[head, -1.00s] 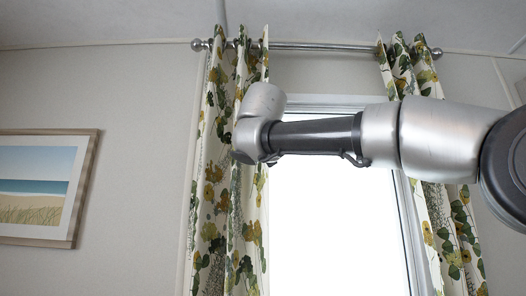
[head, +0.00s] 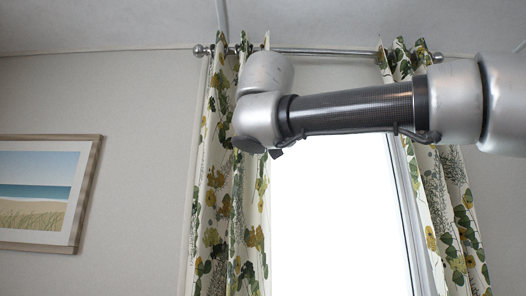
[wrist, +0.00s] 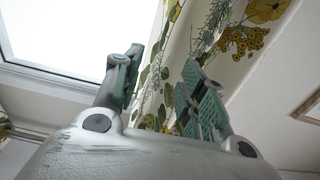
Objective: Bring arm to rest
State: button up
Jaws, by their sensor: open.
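My arm (head: 350,108) reaches across the head view from the right edge, in front of the window, with its bent joint at the left curtain. My gripper (wrist: 160,85) shows in the wrist view. Its two fingers with green pads stand apart, and nothing is between them. Beyond the fingers are the flowered curtain and the bright window. The gripper does not show in the head view.
Flowered curtains hang at the left (head: 212,200) and right (head: 440,210) of the bright window (head: 335,220), under a metal rod (head: 320,52). A framed beach picture (head: 92,190) hangs on the left wall (head: 110,90).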

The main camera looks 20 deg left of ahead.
jog(key=shift+v, duration=1.2)
